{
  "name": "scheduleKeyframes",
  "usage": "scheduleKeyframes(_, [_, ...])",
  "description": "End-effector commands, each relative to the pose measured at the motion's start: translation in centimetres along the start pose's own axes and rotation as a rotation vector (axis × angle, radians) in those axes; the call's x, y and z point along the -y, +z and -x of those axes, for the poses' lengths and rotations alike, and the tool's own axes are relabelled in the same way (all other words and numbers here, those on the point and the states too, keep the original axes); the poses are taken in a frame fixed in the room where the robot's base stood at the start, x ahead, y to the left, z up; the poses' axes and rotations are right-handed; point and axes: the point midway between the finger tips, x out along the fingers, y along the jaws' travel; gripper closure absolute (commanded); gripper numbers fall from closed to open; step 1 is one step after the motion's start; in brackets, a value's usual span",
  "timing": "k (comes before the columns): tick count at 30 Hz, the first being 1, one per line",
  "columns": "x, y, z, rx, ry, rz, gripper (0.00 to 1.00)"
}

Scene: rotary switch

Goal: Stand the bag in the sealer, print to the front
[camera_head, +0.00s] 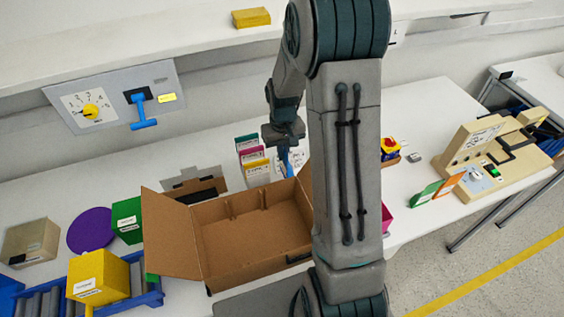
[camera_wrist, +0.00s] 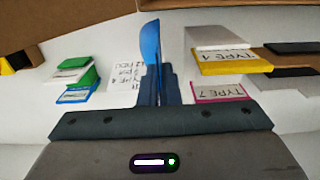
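My gripper (camera_head: 285,145) hangs over the white table behind the open cardboard box. In the wrist view its dark fingers (camera_wrist: 158,88) are close together on a thin blue item (camera_wrist: 150,42), which appears to be the bag. The bag is seen nearly edge-on, so I cannot tell which way any print faces. Its lower part also shows under my gripper in the head view (camera_head: 288,163). A beige machine (camera_head: 468,146) with a slanted panel and a green button, which looks like the sealer, stands at the table's right end, well away from my gripper.
The open cardboard box (camera_head: 250,245) stands in front of my gripper. Labelled upright packets (camera_head: 251,158) are close to its left. Green and orange cards (camera_head: 436,190) stand before the beige machine. A wall panel (camera_head: 115,98) has a yellow dial and blue lever. My arm hides the table's middle.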

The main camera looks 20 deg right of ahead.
Motion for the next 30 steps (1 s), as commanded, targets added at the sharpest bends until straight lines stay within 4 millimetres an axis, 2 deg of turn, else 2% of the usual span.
scheduleKeyframes(15, [0.1, 0.0, -5.4, 0.002, 0.0, 0.0, 1.0])
scheduleKeyframes(28, [0.0, -0.1, -6.2, -0.001, 0.0, 0.0, 1.0])
scheduleKeyframes(30, [0.0, 0.0, -6.0, -0.001, 0.0, 0.0, 0.77])
